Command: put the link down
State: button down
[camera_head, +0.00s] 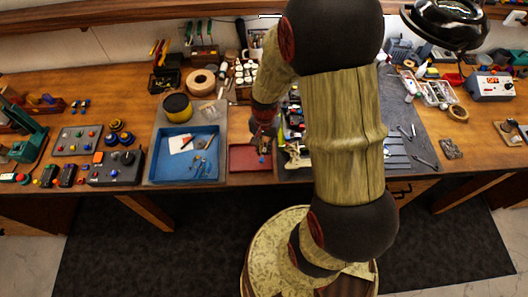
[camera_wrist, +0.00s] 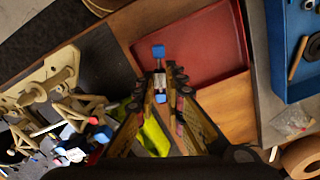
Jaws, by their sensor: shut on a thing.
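My gripper (camera_wrist: 161,77) is shut on the link (camera_wrist: 159,52), a small piece with blue ends and a pale middle part. In the wrist view the link sticks out past the fingertips, against the near edge of the red tray (camera_wrist: 205,40). I cannot tell whether it touches the tray. In the head view my gripper (camera_head: 262,135) is above the right part of the red tray (camera_head: 238,160), and the link is too small to make out clearly there. The visible tray floor looks empty.
A blue tray (camera_head: 160,172) with small tools stands left of the red tray. In the wrist view, a beige part (camera_wrist: 40,88) and cluttered small pieces lie to the left.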

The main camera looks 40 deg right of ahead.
aim_at(264, 149)
jog(key=shift+w+d+f, duration=0.15)
jog(key=shift+w+f, duration=0.1)
jog(key=shift+f, duration=0.15)
jog(key=shift+w+f, duration=0.1)
jog(key=shift+f, duration=1.45)
jog(key=shift+f+b, duration=0.1)
jog(key=shift+b, duration=0.25)
jog(key=c, duration=2.3)
grip_release()
jog(key=shift+f, duration=0.1)
jog(key=shift+o, duration=0.8)
